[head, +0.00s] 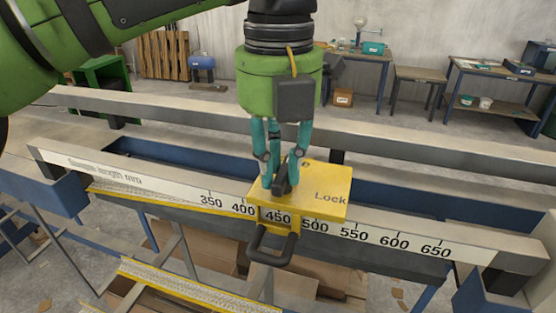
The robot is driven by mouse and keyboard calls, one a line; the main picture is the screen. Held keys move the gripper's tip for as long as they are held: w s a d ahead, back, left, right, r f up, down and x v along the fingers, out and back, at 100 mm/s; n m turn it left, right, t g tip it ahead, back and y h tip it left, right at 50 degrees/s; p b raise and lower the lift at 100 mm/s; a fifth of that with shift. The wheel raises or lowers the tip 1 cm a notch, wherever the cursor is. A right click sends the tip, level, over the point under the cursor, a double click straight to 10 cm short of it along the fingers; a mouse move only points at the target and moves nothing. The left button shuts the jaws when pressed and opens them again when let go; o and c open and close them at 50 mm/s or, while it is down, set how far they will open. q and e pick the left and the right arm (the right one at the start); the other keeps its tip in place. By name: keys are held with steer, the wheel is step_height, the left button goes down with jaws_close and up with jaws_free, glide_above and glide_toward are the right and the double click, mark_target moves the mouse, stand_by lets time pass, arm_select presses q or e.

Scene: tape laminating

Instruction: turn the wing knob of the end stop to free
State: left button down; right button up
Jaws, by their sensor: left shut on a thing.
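The end stop (320,203) is a yellow block with the word Lock on its top right, sitting on the rail with the length scale near the 450 mark. Its black wing knob (283,180) stands on the top face, partly hidden by my fingers. My left gripper (281,177) comes from above with teal fingers and is shut on the wing knob. Other lettering near the knob is mostly covered by the fingers. A black loop handle (273,246) hangs at the front of the end stop. My right gripper is not in view.
The white scale rail (375,237) runs across the bench, with numbers from 350 to 650. A yellow strip (160,202) lies along the rail at left. Cardboard boxes (215,247) lie below. Work tables (500,72) stand far behind.

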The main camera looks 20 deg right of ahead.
mark_target(280, 171)
arm_select(q)
steer(key=shift+f, duration=0.1)
steer(key=c, duration=1.1)
jaws_free()
steer(key=shift+d+r, duration=0.1)
steer(key=shift+r, duration=3.7)
